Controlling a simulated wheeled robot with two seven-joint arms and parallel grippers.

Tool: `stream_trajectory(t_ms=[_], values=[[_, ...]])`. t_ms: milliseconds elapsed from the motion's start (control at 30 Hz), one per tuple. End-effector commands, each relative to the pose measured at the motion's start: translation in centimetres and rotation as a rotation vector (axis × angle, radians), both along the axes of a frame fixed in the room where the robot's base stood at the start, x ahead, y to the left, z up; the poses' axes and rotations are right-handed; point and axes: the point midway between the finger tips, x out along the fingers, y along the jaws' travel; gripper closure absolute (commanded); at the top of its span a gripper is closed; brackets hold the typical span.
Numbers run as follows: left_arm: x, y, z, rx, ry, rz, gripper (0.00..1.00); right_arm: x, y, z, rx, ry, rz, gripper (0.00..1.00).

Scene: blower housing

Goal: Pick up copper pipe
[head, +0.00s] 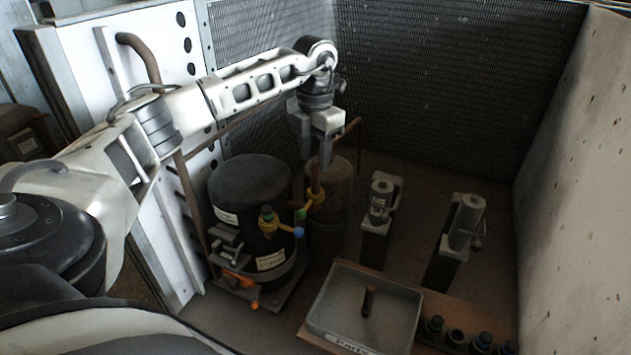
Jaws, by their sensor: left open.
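A short copper pipe (369,300) stands roughly upright or leaning in the grey tray (322,318) at the lower middle. Another copper pipe (315,192) with a yellowish fitting is beside the black cylinders, just below my left gripper. My left gripper (316,160) points down at the top of the smaller dark cylinder. It is open; its fingers partly overlap the pipework behind, and I cannot tell whether they touch it. The tray's pipe is well below and to the right of it. My right gripper is not in view.
A large black compressor (250,190) with coloured valves (268,222) stands left of the smaller dark cylinder (330,215). Two grey canisters (381,200) (467,222) stand on blocks to the right. Black-capped parts (482,342) sit on the brown board. A pale wall (580,190) bounds the right.

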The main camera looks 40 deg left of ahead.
Motion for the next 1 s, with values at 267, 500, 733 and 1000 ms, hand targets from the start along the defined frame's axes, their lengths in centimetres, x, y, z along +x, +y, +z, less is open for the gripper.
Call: stream_trajectory(t_ms=[267, 500, 733, 1000], values=[[0.0, -0.3, -4.1, 0.001, 0.003, 0.000, 0.58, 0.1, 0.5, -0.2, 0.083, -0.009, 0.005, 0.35], [0.0, -0.3, -5.0, 0.001, 0.001, 0.000, 0.58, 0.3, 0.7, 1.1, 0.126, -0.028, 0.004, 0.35], [0.0, -0.3, -5.0, 0.000, 0.001, -0.001, 0.97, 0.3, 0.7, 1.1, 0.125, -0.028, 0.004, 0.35], [0.0, -0.3, -4.9, 0.000, 0.000, -0.001, 1.00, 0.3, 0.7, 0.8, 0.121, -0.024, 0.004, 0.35]])
